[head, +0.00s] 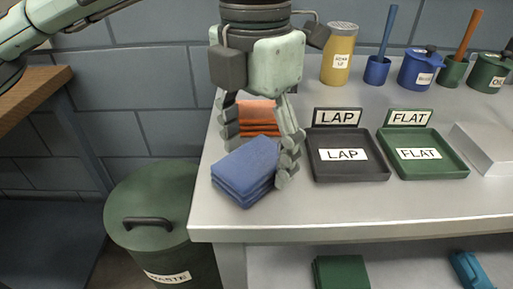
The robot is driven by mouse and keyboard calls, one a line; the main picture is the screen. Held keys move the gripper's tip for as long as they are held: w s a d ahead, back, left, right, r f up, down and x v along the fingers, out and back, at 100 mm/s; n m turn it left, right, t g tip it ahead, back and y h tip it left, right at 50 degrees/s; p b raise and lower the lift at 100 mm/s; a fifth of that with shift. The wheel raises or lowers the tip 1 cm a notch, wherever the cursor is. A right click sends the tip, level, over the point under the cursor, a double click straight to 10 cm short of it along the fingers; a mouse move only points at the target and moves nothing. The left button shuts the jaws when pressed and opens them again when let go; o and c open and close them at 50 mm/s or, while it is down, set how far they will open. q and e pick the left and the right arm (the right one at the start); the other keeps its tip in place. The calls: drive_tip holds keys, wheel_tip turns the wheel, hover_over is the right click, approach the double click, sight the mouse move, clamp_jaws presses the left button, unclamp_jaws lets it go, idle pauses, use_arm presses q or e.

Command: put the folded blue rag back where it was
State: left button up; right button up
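The folded blue rag (244,170) is a thick layered pad near the front left of the grey bench top, turned at an angle to the bench edge. My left gripper (262,160) comes down from above with its fingers on opposite sides of the rag. One finger is at the rag's far side, its tip partly hidden; the other is against its right side. It looks shut on the rag. I cannot tell whether the rag touches the bench. My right gripper is not in view.
Folded orange rags (258,118) lie just behind. Right of the blue rag are a black LAP tray (322,175) and a green FLAT tray (451,172). A yellow canister (339,55) and several pots stand behind. A green waste bin (160,205) stands left of the bench (350,215).

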sight(256, 156)
use_arm(q)
drive_tip(key=shift+r, duration=6.2)
